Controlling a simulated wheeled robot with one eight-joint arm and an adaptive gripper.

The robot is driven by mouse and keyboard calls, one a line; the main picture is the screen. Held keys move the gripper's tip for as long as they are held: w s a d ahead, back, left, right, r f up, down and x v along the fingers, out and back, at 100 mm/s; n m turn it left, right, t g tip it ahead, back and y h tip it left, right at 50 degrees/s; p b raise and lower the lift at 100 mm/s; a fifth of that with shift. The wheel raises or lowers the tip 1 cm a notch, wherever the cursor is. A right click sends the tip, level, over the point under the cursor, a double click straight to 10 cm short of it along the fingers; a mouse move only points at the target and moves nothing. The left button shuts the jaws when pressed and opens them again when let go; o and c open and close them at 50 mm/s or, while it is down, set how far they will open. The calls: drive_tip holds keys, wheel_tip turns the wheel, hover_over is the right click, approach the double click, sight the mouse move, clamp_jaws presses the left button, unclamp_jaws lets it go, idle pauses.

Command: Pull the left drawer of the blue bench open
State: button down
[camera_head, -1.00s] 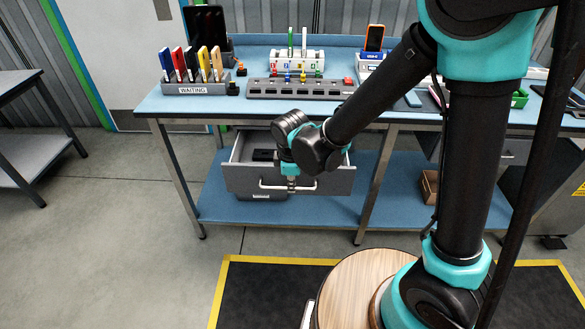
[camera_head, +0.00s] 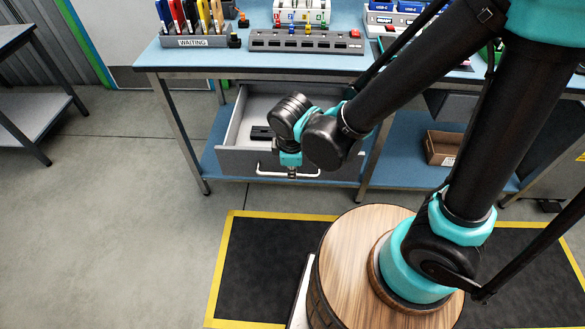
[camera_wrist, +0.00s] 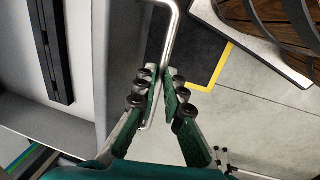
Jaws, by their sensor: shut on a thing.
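The blue bench (camera_head: 195,58) stands ahead, and its grey left drawer (camera_head: 235,160) is out well past the bench's front edge, with its interior in sight. A silver bar handle (camera_head: 270,174) runs across the drawer's front. My gripper (camera_head: 291,172) is at this handle, in front of the drawer; my wrist partly hides the handle and drawer front. In the wrist view my gripper (camera_wrist: 162,80) has its green fingers closed around the handle bar (camera_wrist: 172,35). A flat dark item (camera_head: 261,133) lies inside the drawer; it also shows in the wrist view (camera_wrist: 55,50).
The bench top carries a "WAITING" rack (camera_head: 200,40) and a grey slotted strip (camera_head: 305,41). A cardboard box (camera_head: 440,148) sits on the lower shelf at right. A yellow-edged black mat (camera_head: 260,270) lies under my base.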

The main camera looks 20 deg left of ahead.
drive_tip(key=c, duration=1.6)
unclamp_jaws()
drive_tip(key=shift+r, duration=0.15)
wheel_tip(320, 180, up, 12)
drive_tip(key=s, duration=0.2)
drive_tip(key=shift+d+f, duration=0.2)
drive_tip(key=shift+d, duration=0.05)
drive_tip(key=w+d+f+m, duration=0.1)
drive_tip(key=w+d+m, duration=0.2)
drive_tip(key=w+d, duration=0.1)
drive_tip(key=w+d+f+m, duration=0.1)
drive_tip(key=w+d+m, duration=0.2)
drive_tip(key=d, duration=0.3)
drive_tip(key=w+d+f+m, duration=0.2)
drive_tip(key=w+d+m, duration=0.2)
drive_tip(key=w+d, duration=0.1)
drive_tip(key=shift+d, duration=0.6)
drive_tip(key=d+f+m+t, duration=0.1)
drive_tip(key=d+m, duration=0.4)
drive_tip(key=d, duration=0.4)
drive_tip(key=d+f+m+t, duration=0.1)
drive_tip(key=d+f+m, duration=0.1)
drive_tip(key=d+m, duration=0.3)
drive_tip(key=d, duration=0.3)
drive_tip(key=shift+w+d+f+m+h, duration=0.2)
drive_tip(key=shift+d+f+m+h, duration=0.1)
drive_tip(key=shift+d+m, duration=0.1)
